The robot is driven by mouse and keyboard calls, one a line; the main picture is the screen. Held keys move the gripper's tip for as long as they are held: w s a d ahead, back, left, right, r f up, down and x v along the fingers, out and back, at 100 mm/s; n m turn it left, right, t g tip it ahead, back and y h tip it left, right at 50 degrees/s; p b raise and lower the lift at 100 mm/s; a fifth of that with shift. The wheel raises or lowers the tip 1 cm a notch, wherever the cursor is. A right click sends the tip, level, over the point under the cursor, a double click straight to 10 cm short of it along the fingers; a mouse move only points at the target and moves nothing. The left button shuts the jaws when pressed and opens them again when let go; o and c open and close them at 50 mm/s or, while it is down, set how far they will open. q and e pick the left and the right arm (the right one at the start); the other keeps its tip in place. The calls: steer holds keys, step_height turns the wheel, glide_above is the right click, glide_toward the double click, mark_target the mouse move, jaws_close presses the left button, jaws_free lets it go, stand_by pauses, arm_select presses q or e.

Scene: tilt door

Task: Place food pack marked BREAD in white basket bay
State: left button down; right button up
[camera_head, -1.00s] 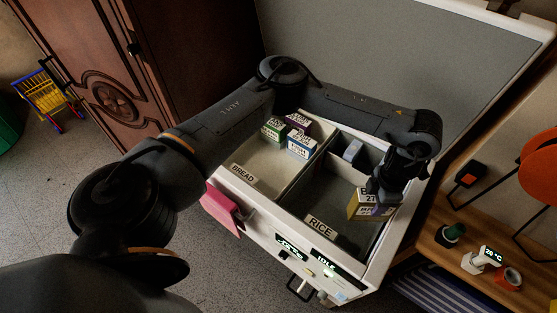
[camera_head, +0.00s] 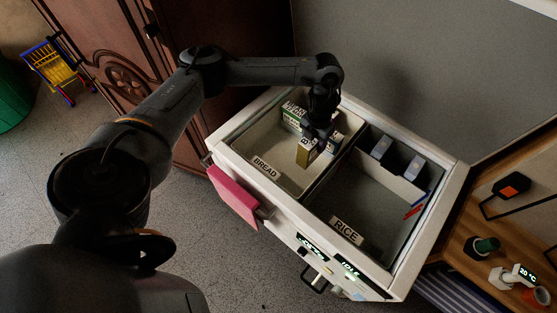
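My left gripper (camera_head: 317,133) comes in from above and is shut on a yellow pack (camera_head: 304,154). A partly covered label starting with "B" shows on the pack. The pack is inside or just above the left bay, whose front wall carries a BREAD label (camera_head: 265,167); I cannot tell whether it touches the floor of the bay. Other packs (camera_head: 293,113), with green and dark sides, stand at the back of this bay, partly hidden by the gripper. The white basket (camera_head: 238,153) has a second bay on the right, labelled RICE (camera_head: 346,231). My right gripper is not in view.
A divider (camera_head: 328,178) separates the two bays. Grey-white blocks (camera_head: 382,148) stand at the back of the right bay, whose floor is mostly clear. A pink panel (camera_head: 233,194) sticks out at the front left. A wooden shelf (camera_head: 467,243) is at the right.

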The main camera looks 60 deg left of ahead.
arm_select(q)
steer(key=shift+s+a+f+b, duration=1.4)
steer(key=shift+a+f, duration=0.15)
steer(key=shift+f, duration=0.3)
steer(key=shift+s+a+f+b, duration=1.25)
steer(key=shift+a+f+b, duration=0.25)
steer(key=shift+f, duration=0.4)
steer(key=shift+s+a+f+b, duration=1.35)
steer(key=shift+a+f, duration=0.2)
steer(key=shift+f, duration=0.3)
steer(key=shift+c, duration=2.1)
jaws_free()
steer(key=shift+f, duration=0.15)
step_height(320, 180, up, 12)
steer(key=p, duration=0.6)
steer(key=shift+r+p, duration=0.2)
steer(key=shift+p, duration=0.1)
